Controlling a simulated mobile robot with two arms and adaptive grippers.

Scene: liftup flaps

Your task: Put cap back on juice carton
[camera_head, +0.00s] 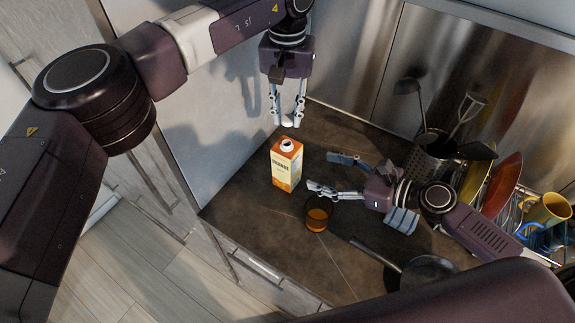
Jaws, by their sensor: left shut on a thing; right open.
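The juice carton (286,165), orange and white, stands upright on the dark counter, its round opening on top uncovered. My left gripper (286,121) points down above and just behind the carton. It is shut on a small white cap (288,121), held apart from the carton's opening. My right gripper (322,172) is open and low over the counter, to the right of the carton. Its fingers are spread, one near the carton's right side, and nothing is between them. A glass (318,214) with orange juice stands in front of the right gripper.
A dark pan (427,272) lies at the front right of the counter (255,215). A utensil holder (433,155), a red plate (502,183) and a yellow mug (548,210) stand at the right. A wall closes off the back left.

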